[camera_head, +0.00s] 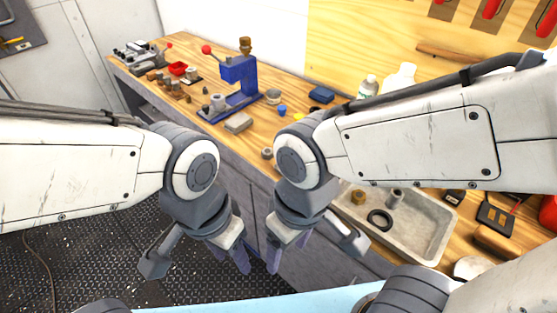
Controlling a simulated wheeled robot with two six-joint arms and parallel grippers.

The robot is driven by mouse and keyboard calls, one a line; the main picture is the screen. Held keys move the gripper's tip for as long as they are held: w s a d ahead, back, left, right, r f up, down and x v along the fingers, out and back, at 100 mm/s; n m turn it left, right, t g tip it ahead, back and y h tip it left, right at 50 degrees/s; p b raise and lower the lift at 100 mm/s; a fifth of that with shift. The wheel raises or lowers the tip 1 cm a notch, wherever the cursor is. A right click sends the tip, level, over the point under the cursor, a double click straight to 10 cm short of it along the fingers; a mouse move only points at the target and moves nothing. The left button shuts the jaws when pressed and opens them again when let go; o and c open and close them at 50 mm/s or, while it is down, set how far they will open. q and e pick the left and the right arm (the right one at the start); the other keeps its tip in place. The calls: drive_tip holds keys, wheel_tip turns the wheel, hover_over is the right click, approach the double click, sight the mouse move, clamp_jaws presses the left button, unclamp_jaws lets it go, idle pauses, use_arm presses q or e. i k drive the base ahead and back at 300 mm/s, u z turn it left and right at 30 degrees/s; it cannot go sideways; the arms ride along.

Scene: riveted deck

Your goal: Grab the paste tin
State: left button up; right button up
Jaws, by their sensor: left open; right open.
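I cannot tell for sure which item is the paste tin. A round, pale, flat-topped item (470,268) at the lower right, partly hidden by my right arm, could be a tin. A small round grey item (273,96) beside the blue press could be one too. My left gripper (232,256) is open and points down in front of the bench, left of centre. My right gripper (287,248) is open and points down just right of it. Both are empty and apart from the bench-top items.
A grey tray (425,240) with a black ring (379,219) lies right of my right gripper.

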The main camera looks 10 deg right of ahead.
sight(274, 95)
drive_tip(key=u, duration=0.4)
drive_tip(key=k, duration=0.5)
drive_tip(key=u, duration=1.3)
drive_tip(key=i, duration=1.1)
drive_tip(key=z, duration=0.6)
drive_tip(key=i, duration=0.6)
drive_tip(key=z, duration=1.05)
drive_tip(key=i, duration=0.7)
drive_tip(key=z, duration=0.05)
